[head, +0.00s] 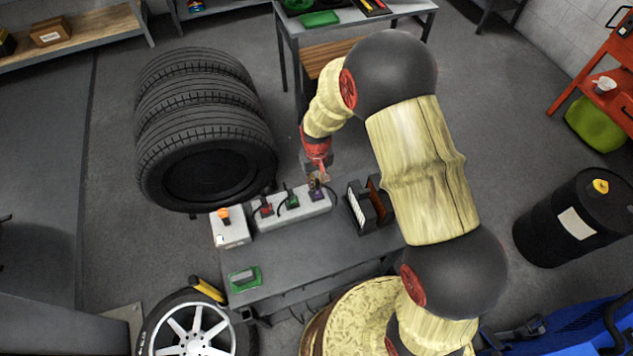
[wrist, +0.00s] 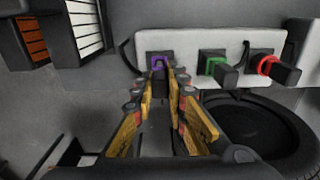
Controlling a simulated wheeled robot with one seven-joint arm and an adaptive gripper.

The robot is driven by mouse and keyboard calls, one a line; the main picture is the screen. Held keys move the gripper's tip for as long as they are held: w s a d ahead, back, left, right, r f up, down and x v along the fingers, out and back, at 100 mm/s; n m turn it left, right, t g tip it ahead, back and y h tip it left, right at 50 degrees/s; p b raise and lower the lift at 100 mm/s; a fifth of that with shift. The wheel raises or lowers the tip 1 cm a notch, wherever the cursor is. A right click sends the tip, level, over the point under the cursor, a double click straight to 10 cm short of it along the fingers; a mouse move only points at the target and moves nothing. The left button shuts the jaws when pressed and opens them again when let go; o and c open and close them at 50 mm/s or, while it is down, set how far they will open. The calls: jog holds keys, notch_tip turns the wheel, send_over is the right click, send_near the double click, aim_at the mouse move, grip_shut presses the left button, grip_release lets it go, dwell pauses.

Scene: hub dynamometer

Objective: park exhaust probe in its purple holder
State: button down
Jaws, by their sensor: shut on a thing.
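The purple holder (wrist: 158,61) is a small U-shaped cradle at one end of a light grey rack (wrist: 183,43); in the head view the purple holder (head: 318,195) is at the rack's right end. My gripper (wrist: 161,84) is shut on the exhaust probe (wrist: 160,87), a dark body mostly hidden between the fingers. The probe is right at the purple holder's front; I cannot tell whether it is seated. In the head view my gripper (head: 317,176) is just above that end of the rack. A black cable runs beside the holder.
A green holder (wrist: 216,67) and a red holder (wrist: 267,65) on the same rack each carry a black-handled tool. A white box with an orange knob (head: 226,224) and a dark binder rack (head: 368,205) flank the rack on the bench (head: 300,262). Stacked tires (head: 205,130) stand behind.

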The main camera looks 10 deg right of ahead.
jog(key=shift+f, duration=0.1)
dwell(0.3)
jog(key=shift+f+b, duration=0.35)
jog(key=shift+f, duration=0.05)
jog(key=shift+f, duration=0.2)
jog(key=c, duration=1.7)
grip_release()
notch_tip(320, 180, up, 12)
jog(key=shift+r, duration=0.1)
